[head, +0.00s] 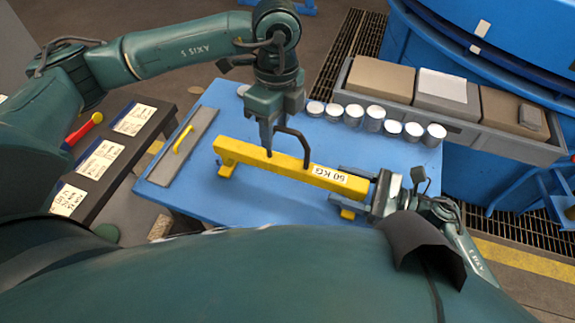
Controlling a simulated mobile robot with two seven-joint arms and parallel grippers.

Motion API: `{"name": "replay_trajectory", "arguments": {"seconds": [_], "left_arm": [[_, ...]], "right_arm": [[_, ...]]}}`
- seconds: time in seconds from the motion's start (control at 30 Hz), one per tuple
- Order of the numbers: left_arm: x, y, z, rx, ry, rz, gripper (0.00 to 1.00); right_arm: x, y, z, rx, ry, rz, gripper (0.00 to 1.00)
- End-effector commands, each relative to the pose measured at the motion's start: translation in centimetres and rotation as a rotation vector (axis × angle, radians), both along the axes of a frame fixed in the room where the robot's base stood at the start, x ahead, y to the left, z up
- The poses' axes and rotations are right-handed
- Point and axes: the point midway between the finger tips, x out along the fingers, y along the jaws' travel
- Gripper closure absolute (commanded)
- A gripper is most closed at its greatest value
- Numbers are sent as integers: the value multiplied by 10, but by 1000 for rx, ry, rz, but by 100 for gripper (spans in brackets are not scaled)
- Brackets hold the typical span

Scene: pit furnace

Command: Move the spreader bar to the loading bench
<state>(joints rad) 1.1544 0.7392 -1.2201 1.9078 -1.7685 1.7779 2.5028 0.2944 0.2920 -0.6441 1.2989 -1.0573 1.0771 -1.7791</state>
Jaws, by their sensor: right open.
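Several white-topped cylinders (353,114) line the bench's back edge. A grey plate with a yellow handle (183,140) lies at its left. A dark side table (125,150) holds papers and a red-yellow tool. Behind are a grey tray of blocks (345,75) and a blue furnace body (420,40).

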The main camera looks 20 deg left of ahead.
Motion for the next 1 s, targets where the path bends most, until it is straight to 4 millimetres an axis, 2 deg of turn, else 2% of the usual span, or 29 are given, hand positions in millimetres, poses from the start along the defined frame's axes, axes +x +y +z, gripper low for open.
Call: {"name": "replay_trajectory", "arguments": {"seconds": [0.37,0.8,1.0], "left_arm": [[0,0,-4,0,-1,1,64],[0,0,-4,0,-1,1,100],[0,0,-3,0,-1,0,100]], "right_arm": [[0,4,0,-1,0,-1,44],[0,3,0,-1,0,-1,80],[0,3,0,-1,-1,-1,97]]}}
